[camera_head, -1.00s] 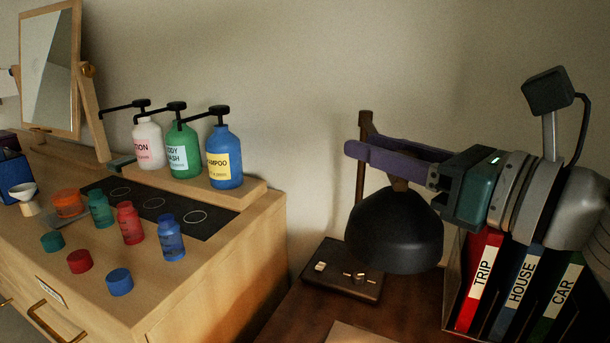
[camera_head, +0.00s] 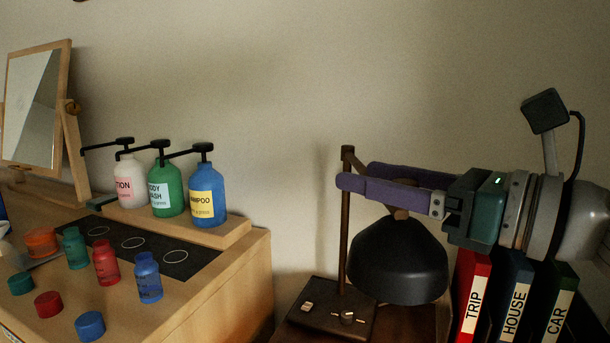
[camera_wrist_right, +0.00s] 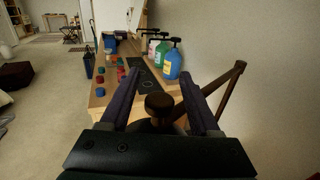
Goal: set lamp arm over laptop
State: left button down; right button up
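The lamp stands on a dark wooden base (camera_head: 325,318) with an upright post (camera_head: 346,220). Its black shade (camera_head: 400,265) hangs to the right of the post. My right gripper (camera_head: 360,178) reaches in from the right above the shade, its purple fingers apart on either side of the lamp's wooden arm end. In the right wrist view, a round wooden knob (camera_wrist_right: 159,104) sits between the open fingers, with gaps on both sides. No laptop can be made out now. My left gripper is out of view.
Red, blue and green binders (camera_head: 512,300) stand below my right wrist. A wooden dresser (camera_head: 255,270) at left holds pump bottles (camera_head: 207,195), small bottles, caps and a mirror (camera_head: 35,105). The wall behind the lamp is bare.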

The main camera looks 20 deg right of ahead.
dwell(0.3)
notch_tip(320, 180, up, 20)
jog(key=p, duration=1.4)
jog(key=shift+a, duration=0.1)
